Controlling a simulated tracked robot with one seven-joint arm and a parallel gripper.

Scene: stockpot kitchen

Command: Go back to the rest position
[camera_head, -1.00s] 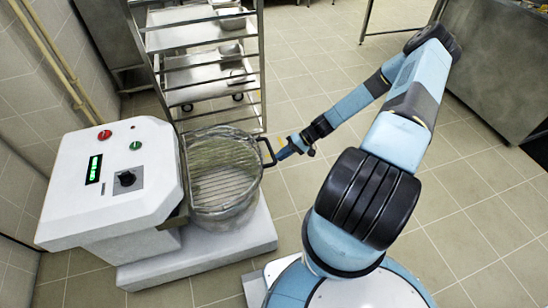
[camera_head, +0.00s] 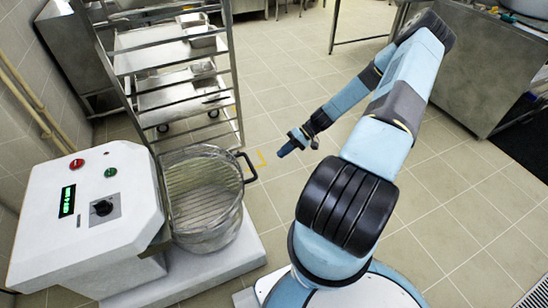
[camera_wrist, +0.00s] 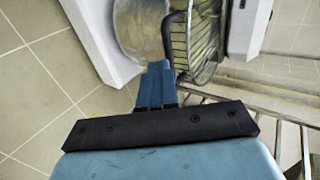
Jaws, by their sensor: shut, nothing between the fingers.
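My gripper (camera_head: 284,151) is shut and empty. In the head view it hangs over the tiled floor, to the right of the mixer's wire guard and apart from its black handle (camera_head: 246,167). In the wrist view my gripper (camera_wrist: 155,68) points up the picture, with the black handle (camera_wrist: 172,38) near its tips. The wire guard (camera_head: 200,190) also shows in the wrist view (camera_wrist: 205,45); in the head view it stands at the front of the white machine around a bowl.
The white machine (camera_head: 125,235) has a red button, a green button, a dial and a lit display. A metal tray rack (camera_head: 235,85) stands behind it. A steel counter (camera_head: 470,75) is at the upper right. Open tiled floor (camera_head: 270,110) lies between rack and counter.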

